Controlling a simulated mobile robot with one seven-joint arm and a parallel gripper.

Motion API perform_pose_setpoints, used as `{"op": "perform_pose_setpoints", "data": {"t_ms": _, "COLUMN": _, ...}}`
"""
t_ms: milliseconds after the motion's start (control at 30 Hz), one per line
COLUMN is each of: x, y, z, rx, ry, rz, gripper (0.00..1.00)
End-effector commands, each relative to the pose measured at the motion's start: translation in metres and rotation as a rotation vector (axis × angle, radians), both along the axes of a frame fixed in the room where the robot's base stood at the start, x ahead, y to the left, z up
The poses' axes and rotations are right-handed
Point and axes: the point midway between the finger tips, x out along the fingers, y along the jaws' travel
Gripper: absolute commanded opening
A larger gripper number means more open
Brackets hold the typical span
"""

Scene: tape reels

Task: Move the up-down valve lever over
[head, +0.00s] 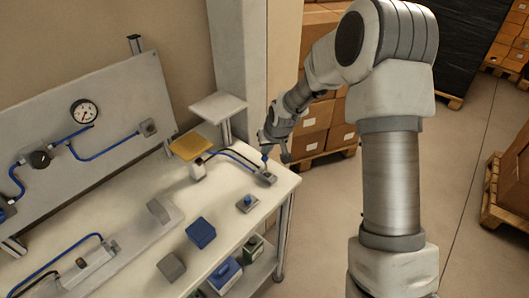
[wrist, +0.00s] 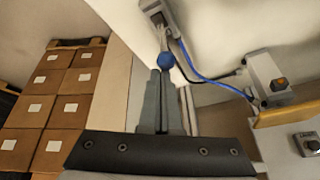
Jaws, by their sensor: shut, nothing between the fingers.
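The valve lever has a blue ball knob (head: 265,157) on a thin stem. It rises from a small grey valve block (head: 265,178) near the right end of the bench. In the wrist view the knob (wrist: 166,60) is just beyond my fingertips, with the stem running up to the valve block (wrist: 154,14). My gripper (head: 272,151) is over the bench's right end, beside the knob. Its fingers (wrist: 157,74) are together and hold nothing. I cannot tell whether the fingertips touch the knob.
A blue hose and black cable run from the valve block to a small grey box (wrist: 268,78) with an orange button. A yellow plate (head: 190,147) stands behind. Blue and grey blocks lie on the white bench (head: 222,215). Cartons (head: 312,128) stand on a pallet beyond the bench.

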Motion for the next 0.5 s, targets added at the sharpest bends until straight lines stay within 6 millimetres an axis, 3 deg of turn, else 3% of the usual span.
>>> {"op": "perform_pose_setpoints", "data": {"t_ms": 233, "x": -0.013, "y": -0.013, "z": -0.004, "rx": -0.001, "ry": 0.005, "rz": -0.002, "gripper": 0.0}}
{"op": "perform_pose_setpoints", "data": {"t_ms": 500, "x": -0.012, "y": -0.011, "z": -0.001, "rx": -0.001, "ry": 0.004, "rz": 0.0, "gripper": 0.0}}
